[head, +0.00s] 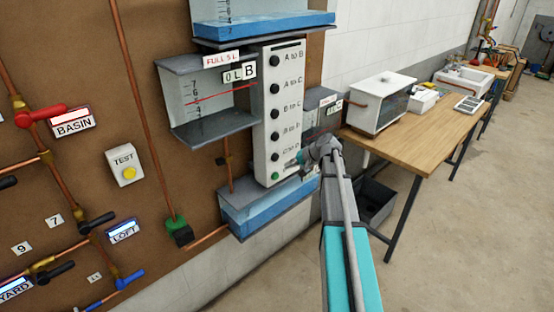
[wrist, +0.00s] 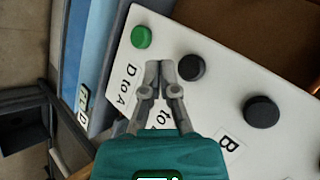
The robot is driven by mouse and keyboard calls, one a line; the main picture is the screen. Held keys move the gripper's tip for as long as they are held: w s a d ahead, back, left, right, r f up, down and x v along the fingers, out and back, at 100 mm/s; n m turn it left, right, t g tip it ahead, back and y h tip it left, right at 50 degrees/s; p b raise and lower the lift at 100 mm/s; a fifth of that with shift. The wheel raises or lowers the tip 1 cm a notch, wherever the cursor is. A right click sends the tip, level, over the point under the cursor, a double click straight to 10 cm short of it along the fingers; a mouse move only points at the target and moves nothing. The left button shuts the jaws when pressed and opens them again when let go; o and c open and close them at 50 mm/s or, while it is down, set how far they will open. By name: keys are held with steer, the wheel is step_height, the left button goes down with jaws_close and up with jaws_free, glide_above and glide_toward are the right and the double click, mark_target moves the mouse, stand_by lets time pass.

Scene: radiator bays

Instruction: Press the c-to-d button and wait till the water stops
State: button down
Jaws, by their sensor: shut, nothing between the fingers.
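A tall white button panel (head: 278,100) has a column of several black buttons with a green button (head: 275,176) at the bottom. In the wrist view the green button (wrist: 141,37) lies by the label "D to A". The black button above it (wrist: 191,67) has a label partly hidden by my fingers; only "to" reads clearly. The c-to-d label is too small or covered to read surely. My gripper (wrist: 160,66) is shut and empty, its tips over the panel between these two buttons, nearer the black one. Contact cannot be told. In the head view my gripper (head: 300,157) covers the panel's lower right.
Tank B (head: 212,110) looks empty, tagged "0 L". The top tank (head: 262,24) and the bottom tank (head: 268,205) show blue water. Another tank (head: 320,98) is partly hidden behind the panel.

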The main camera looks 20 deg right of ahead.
steer(key=shift+s+d, duration=0.25)
steer(key=shift+s, duration=0.45)
steer(key=shift+a, duration=0.1)
steer(key=s+a+f+n+g+h, duration=0.3)
steer(key=s+a, duration=0.8)
steer(key=s, duration=0.1)
steer(key=s+a+f+n+g+h, duration=0.3)
steer(key=s+a+n+g, duration=0.1)
steer(key=s+a, duration=0.8)
steer(key=shift+a+f+h, duration=0.25)
steer(key=shift+a+h, duration=0.05)
